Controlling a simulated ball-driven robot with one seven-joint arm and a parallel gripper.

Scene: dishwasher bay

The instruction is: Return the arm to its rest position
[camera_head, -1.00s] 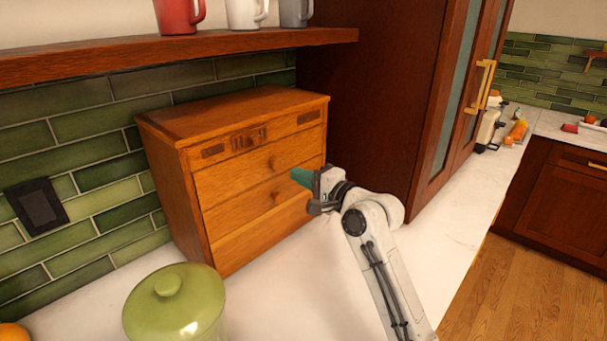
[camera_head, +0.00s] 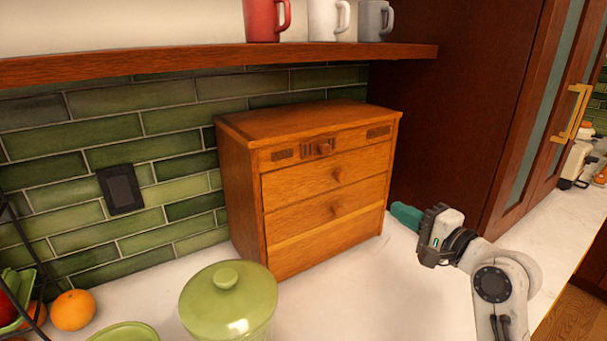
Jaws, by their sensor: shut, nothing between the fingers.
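My gripper (camera_head: 404,215) is at the right, with green fingertips pointing left. It is shut and holds nothing. It is just right of the wooden drawer chest (camera_head: 325,192) and appears apart from it. My white arm reaches in from the lower right corner. The chest's drawers look closed.
A green lidded pot (camera_head: 228,305) stands on the white counter (camera_head: 385,300) in front of the chest. An orange (camera_head: 73,310) and a fruit rack are at the left. A shelf (camera_head: 200,62) with mugs hangs above. A tall dark cabinet (camera_head: 455,110) stands behind my arm. The counter's middle is clear.

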